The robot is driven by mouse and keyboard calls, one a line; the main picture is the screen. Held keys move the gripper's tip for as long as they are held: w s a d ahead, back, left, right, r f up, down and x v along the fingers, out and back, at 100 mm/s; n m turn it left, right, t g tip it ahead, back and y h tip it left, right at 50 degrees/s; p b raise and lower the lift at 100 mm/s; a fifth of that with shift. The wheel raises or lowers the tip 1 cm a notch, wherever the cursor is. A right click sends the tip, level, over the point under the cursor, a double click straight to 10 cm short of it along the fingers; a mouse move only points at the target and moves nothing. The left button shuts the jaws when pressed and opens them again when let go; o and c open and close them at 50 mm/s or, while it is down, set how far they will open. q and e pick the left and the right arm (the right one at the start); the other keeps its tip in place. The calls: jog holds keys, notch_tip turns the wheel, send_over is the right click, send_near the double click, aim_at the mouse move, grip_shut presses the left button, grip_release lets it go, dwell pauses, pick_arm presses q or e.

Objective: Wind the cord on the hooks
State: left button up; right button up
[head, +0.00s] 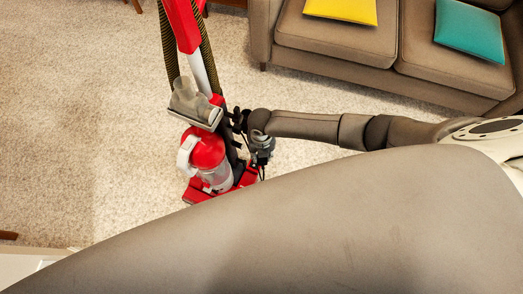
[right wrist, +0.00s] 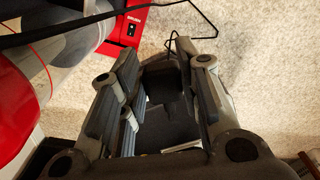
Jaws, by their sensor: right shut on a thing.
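A red upright vacuum cleaner (head: 207,150) stands on the carpet in the head view. Its red base with a black switch shows at the top left of the right wrist view (right wrist: 126,30). A thin black cord (right wrist: 100,17) crosses there and bends in an angular loop near my right gripper's fingertips. My right gripper (head: 240,122) is beside the right side of the vacuum's body, in front of its lower handle. In the right wrist view it appears shut on the cord; the grip itself is partly hidden. The hooks cannot be made out. My left gripper is out of view.
A dark striped hose-like band (head: 208,62) runs along the handle. A brown sofa (head: 330,48) with a yellow cushion (head: 341,9) and a teal cushion (head: 470,33) stands at the back right. Carpet left of the vacuum is clear. My own large arm link fills the foreground.

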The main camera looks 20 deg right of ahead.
notch_tip(320, 180, up, 23)
jog(key=p, duration=2)
jog(key=shift+r+p, duration=0.2)
jog(key=shift+p, duration=0.15)
jog(key=w+d+b, duration=0.4)
jog(key=w+d, duration=0.3)
jog(key=d, duration=0.1)
jog(key=shift+w, duration=0.35)
jog(key=shift+f+b, duration=0.1)
jog(key=shift+b, duration=0.2)
